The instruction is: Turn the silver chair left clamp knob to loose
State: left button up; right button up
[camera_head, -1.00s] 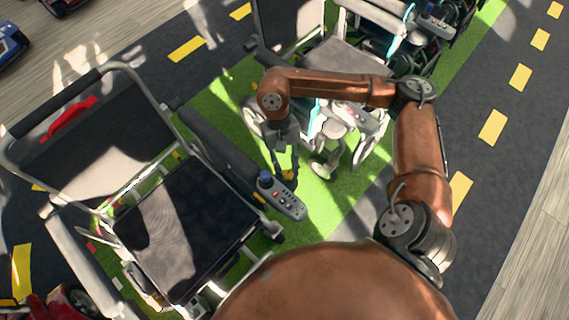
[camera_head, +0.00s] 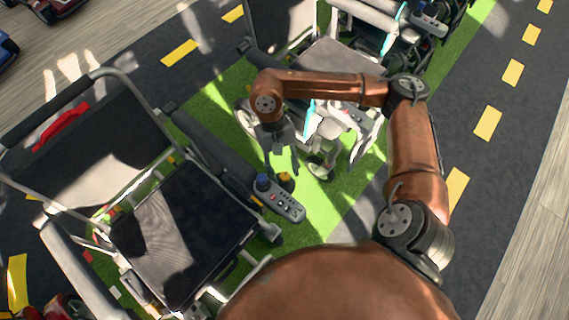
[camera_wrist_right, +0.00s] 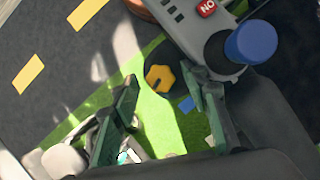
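The silver-framed chair (camera_head: 187,225) with a dark seat stands at the left of the head view. A yellow lobed knob (camera_head: 286,179) sits beside the blue-topped joystick (camera_head: 263,181) on its armrest controller. In the right wrist view the yellow knob (camera_wrist_right: 160,78) has a dark slot and lies in the gap between my fingertips. My right gripper (camera_head: 282,162) is open just above the knob, with a finger on either side and no clear contact. The knob's mount is partly hidden. My left gripper is not in view.
The grey controller (camera_head: 287,207) and dark armrest (camera_head: 212,146) are close to my right fingers. In the wrist view the blue joystick top (camera_wrist_right: 251,42) is near one finger. Another wheelchair (camera_head: 345,58) stands behind my right arm. Green floor (camera_head: 325,210) is open to the right.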

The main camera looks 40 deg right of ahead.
jog(key=shift+r, duration=0.15)
jog(key=v, duration=0.7)
jog(key=shift+w+r, duration=0.2)
jog(key=shift+r, duration=0.1)
dwell(0.3)
